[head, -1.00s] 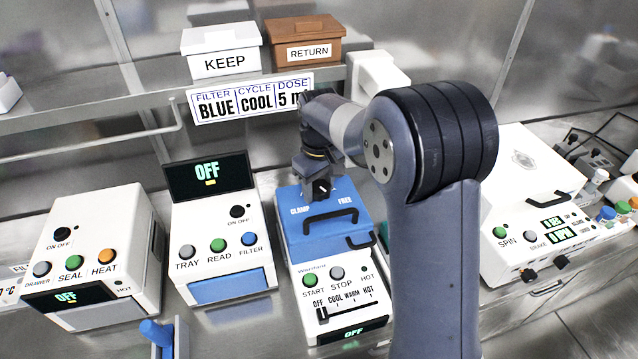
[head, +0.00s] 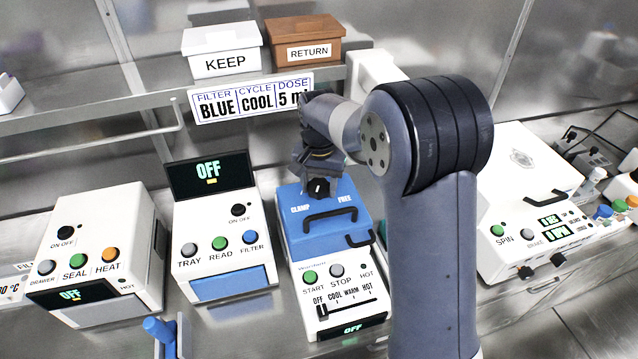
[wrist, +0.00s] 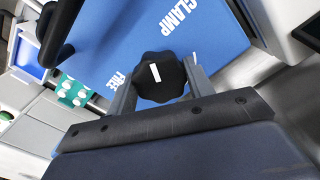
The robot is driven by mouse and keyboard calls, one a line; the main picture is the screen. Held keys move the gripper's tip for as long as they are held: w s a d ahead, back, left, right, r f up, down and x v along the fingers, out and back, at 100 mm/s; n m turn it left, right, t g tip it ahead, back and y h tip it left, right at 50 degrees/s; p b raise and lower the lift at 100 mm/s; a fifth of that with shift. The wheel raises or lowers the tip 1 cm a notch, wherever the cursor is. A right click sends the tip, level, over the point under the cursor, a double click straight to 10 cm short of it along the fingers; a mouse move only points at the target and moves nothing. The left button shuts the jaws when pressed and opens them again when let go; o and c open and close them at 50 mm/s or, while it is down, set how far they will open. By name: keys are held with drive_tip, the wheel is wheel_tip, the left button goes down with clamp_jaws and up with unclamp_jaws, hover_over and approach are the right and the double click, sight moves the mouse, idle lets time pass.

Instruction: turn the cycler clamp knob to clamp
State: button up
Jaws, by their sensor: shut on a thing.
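The cycler is the white machine with a blue lid (head: 345,225) in the middle of the counter. Its clamp knob (head: 318,189) sits at the back of the lid, between the labels CLAMP on the left and FREE on the right. In the wrist view the black lobed knob (wrist: 170,88) has a white pointer line. In the head view the line stands about upright, between the two labels. My gripper (wrist: 160,80) is shut on the knob, one finger on each side. In the head view my gripper (head: 318,178) partly covers the knob.
A black lid handle (head: 330,215) stands just in front of the knob. A shelf (head: 150,112) with a white KEEP box (head: 222,50) and a brown RETURN box (head: 306,42) is behind. White machines stand left and right; a blue-handled item (head: 160,332) is at the front.

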sight(319, 185)
drive_tip(key=m, duration=0.5)
drive_tip(key=shift+m, duration=0.4)
drive_tip(key=m, duration=0.4)
drive_tip(key=shift+m, duration=0.4)
drive_tip(key=o, duration=1)
drive_tip(key=shift+c, duration=0.2)
drive_tip(key=shift+r, duration=0.1)
wheel_tip(319, 185, up, 11)
drive_tip(key=shift+b, duration=0.3)
drive_tip(key=shift+f, duration=0.2)
